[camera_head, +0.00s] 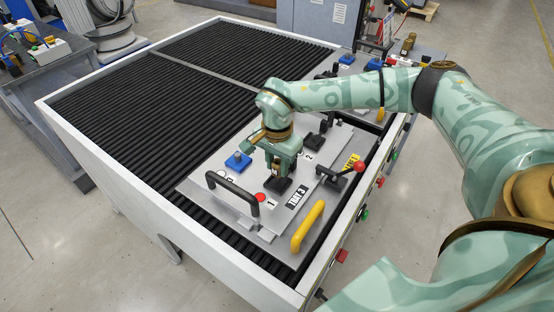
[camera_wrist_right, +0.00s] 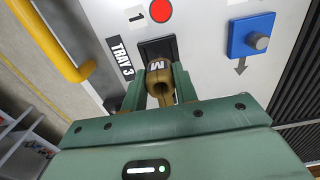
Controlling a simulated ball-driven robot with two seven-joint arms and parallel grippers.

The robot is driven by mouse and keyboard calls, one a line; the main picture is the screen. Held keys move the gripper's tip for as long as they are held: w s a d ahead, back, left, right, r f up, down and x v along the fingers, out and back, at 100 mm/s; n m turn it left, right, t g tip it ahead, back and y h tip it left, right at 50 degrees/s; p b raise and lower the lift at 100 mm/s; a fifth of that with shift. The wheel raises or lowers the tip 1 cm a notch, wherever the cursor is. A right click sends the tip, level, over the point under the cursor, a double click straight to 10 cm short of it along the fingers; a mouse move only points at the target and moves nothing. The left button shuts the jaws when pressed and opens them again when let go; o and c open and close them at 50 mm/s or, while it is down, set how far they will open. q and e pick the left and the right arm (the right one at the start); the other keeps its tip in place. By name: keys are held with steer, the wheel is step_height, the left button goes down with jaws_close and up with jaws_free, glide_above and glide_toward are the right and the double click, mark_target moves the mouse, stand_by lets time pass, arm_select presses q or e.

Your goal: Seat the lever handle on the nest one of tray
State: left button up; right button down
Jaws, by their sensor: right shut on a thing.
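My right gripper (camera_head: 279,172) is shut on a brass-coloured lever handle (camera_wrist_right: 160,84), pointing down over the tray. In the right wrist view the handle sits between the two green fingers (camera_wrist_right: 160,92), with a round hole facing the camera and an M mark at its far end. Nest one is the black block (camera_head: 278,185) beside the label 1; it also shows in the right wrist view (camera_wrist_right: 158,47). The handle's far end is at the nest, but I cannot tell whether it touches. The grey tray (camera_head: 226,198) is labelled TRAY 3. My left gripper is out of view.
A blue button block (camera_head: 238,161), a red dot (camera_head: 260,197) and a black bar handle (camera_head: 230,192) lie left of the nest. The black roller bed (camera_head: 150,110) is clear.

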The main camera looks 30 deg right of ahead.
mark_target(278, 173)
steer(key=shift+r, duration=0.1)
stand_by(0.5)
steer(key=shift+p, duration=0.35)
steer(key=shift+p, duration=0.6)
stand_by(0.8)
steer(key=shift+f+b, duration=0.7)
steer(key=shift+f, duration=1.15)
steer(key=c, duration=1)
jaws_free()
step_height(278, 173, up, 16)
steer(key=shift+r+p, duration=0.2)
steer(key=shift+p, duration=1)
